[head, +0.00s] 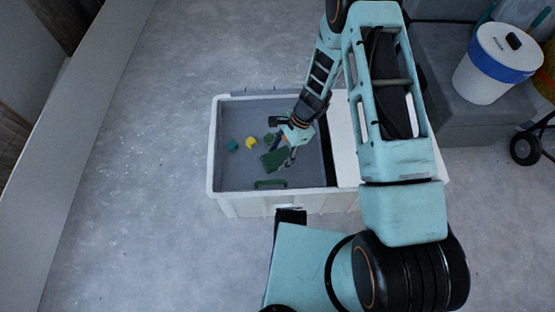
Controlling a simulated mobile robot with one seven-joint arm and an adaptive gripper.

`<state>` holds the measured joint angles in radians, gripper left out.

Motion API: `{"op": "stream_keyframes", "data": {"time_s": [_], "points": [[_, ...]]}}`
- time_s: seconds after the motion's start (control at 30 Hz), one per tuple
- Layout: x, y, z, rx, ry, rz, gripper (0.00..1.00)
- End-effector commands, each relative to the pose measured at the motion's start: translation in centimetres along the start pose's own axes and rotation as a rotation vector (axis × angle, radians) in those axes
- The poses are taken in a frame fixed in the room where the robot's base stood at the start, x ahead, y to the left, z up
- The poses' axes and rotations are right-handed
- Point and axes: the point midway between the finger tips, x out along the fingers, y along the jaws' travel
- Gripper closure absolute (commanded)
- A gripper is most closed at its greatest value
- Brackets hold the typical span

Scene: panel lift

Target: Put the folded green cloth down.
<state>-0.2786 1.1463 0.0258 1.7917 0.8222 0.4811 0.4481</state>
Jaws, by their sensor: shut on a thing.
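My gripper (284,157) reaches down over the open bin and is shut on the folded green cloth (273,160). The cloth is a small dark green piece at the fingertips; the fingers cover part of it. I cannot tell from this single view whether it touches the bin floor. The bin (213,170) has white outer walls and a grey inside.
In the bin lie a teal piece (232,145), a yellow piece (250,143) and a green handle-like thing (270,184). A white panel (345,150) covers its right part. A white-and-blue container (492,65) stands far right. Floor left of the bin is clear.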

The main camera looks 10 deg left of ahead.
Motion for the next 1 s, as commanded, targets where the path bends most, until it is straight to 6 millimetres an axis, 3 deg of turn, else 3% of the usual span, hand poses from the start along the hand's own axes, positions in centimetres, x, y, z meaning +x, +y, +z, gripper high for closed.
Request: {"op": "stream_keyframes", "data": {"time_s": [0.33, 0.73, 0.77, 0.9, 1.0], "points": [[3.8, -0.8, -1.4, 0.0, 0.001, 0.001, 0.71], [4.3, -0.9, -1.5, 0.0, 0.0, 0.0, 0.71], [4.1, -0.9, -1.5, -0.001, 0.001, 0.0, 0.48], [4.1, -0.9, -1.5, -0.001, 0.001, 0.0, 0.34], [4.1, -0.9, -1.5, -0.001, 0.001, 0.0, 0.34]]}}
